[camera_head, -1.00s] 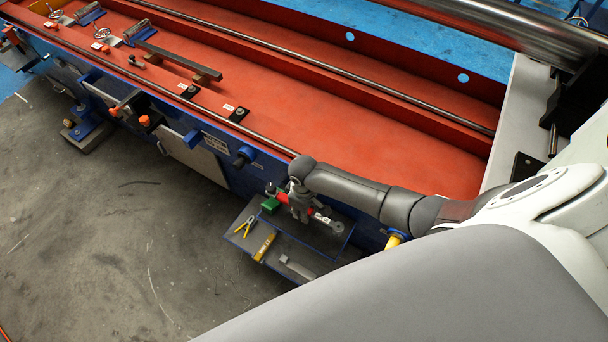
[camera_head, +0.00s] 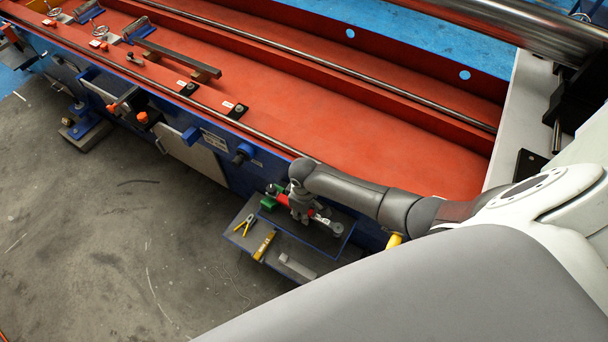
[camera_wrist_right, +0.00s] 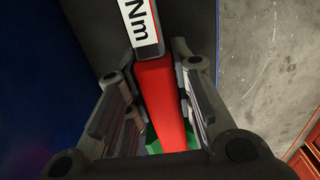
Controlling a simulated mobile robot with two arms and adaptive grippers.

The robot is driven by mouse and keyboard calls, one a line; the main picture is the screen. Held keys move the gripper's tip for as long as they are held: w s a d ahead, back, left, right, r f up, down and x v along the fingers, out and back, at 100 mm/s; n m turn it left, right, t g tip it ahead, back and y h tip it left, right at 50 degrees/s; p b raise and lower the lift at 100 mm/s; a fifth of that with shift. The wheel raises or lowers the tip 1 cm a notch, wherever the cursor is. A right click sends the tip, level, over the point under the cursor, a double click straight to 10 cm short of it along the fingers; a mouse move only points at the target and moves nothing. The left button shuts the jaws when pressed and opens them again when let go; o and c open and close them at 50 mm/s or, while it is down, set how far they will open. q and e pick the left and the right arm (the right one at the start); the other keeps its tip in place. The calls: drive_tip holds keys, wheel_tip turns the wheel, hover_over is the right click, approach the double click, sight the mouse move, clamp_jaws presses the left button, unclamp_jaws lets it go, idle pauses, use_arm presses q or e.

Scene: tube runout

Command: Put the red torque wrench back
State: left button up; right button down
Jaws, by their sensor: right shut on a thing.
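The red torque wrench (camera_head: 283,198) is held by my right gripper (camera_head: 301,208) over the shelf on the bench's front side. In the right wrist view its red handle (camera_wrist_right: 160,95) runs between the two fingers of the right gripper (camera_wrist_right: 152,90), and a white label with "Nm" shows at the top. The wrench's grey round end (camera_head: 336,229) points to the lower right in the head view. A green piece (camera_head: 268,203) is by the handle's other end; it also shows below the handle in the wrist view (camera_wrist_right: 151,141). Whether the wrench touches the shelf, I cannot tell. My left gripper is not in view.
The dark shelf with a blue rim (camera_head: 339,250) also bears yellow pliers (camera_head: 244,225), a yellow tool (camera_head: 265,245) and a grey bar (camera_head: 296,268). The long red bench bed (camera_head: 340,125) lies behind it.

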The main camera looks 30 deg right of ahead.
drive_tip(key=shift+f+b, duration=0.6)
drive_tip(key=shift+f, duration=0.35)
drive_tip(key=c, duration=1.2)
unclamp_jaws()
drive_tip(key=shift+o, duration=0.4)
drive_tip(key=o, duration=0.4)
drive_tip(key=shift+r, duration=0.1)
drive_tip(key=shift+r+p, duration=2.9)
drive_tip(key=shift+p, duration=0.5)
